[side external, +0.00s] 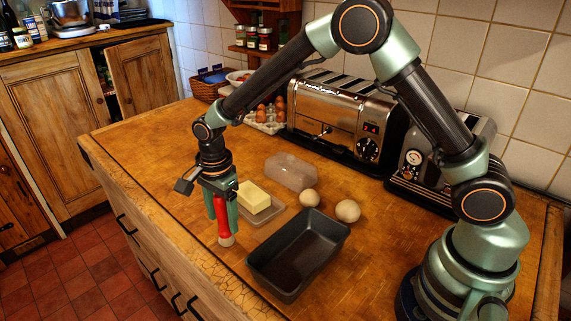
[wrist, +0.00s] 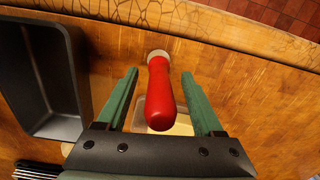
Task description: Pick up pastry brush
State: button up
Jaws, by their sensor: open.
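The pastry brush has a red handle (side external: 222,212) and a pale round end (side external: 227,240) that is lowest, near the wooden counter close to its front edge. It looks roughly upright. In the wrist view its red handle (wrist: 160,95) points towards the camera, with the pale end (wrist: 158,55) beyond it. My gripper (side external: 222,222) points down over the brush. Its green fingers are open, one on each side of the handle, and in the wrist view (wrist: 160,74) gaps show on both sides.
A butter block (side external: 254,196) on a dish (side external: 272,221) stands just behind the brush. A dark baking tin (side external: 342,236) lies to the right. Two eggs (side external: 309,198) (side external: 348,211) and a clear lid (side external: 290,172) are farther back. The counter left of the gripper is clear.

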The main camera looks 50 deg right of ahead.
grip_shut()
notch_tip(320, 180, up, 20)
dwell(0.8)
